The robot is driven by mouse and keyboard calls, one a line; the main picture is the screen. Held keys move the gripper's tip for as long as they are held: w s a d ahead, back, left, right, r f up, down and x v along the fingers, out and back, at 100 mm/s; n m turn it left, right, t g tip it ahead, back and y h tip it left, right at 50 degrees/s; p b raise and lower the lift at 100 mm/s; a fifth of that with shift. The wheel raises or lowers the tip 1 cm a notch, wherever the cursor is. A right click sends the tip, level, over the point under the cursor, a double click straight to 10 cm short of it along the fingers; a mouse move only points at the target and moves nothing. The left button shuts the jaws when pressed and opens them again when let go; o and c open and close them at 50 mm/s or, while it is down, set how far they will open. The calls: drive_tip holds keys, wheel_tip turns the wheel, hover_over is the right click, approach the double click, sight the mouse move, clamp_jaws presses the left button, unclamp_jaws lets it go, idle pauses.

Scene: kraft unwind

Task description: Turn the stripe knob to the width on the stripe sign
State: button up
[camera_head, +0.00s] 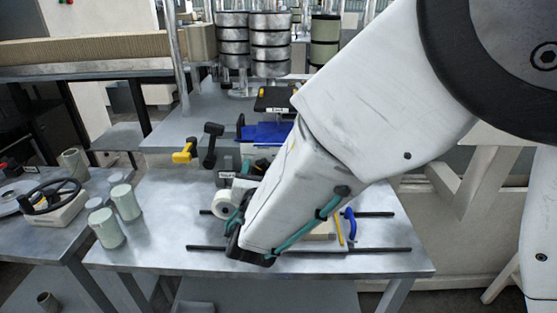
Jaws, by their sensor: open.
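I cannot pick out the stripe knob for certain, and no stripe sign is readable. A small white label (227,175) sits on a grey block on the table, its text too small to read. Another small label (279,109) is on the dark block behind. A black lever-like part (211,143) and a yellow part (184,153) stand left of the blue piece. My gripper (238,238) is low over the middle of the table, beside a white roll. My arm largely hides its fingers and the area to the right.
The metal table (150,255) bears two dark rods (380,249) and a blue part (350,225). Pale green cylinders (107,229) stand at its left. A side table (45,240) holds a coiled black cable (50,197). Stacked rolls (270,45) stand behind.

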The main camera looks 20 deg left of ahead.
drive_tip(key=c, duration=1)
drive_tip(key=m, duration=0.5)
drive_tip(key=shift+d+m, duration=0.15)
drive_tip(key=shift+m, duration=0.25)
drive_tip(key=m, duration=0.5)
drive_tip(key=shift+f+m, duration=0.2)
drive_tip(key=shift+m, duration=0.2)
drive_tip(key=o, duration=1)
drive_tip(key=shift+d, duration=0.1)
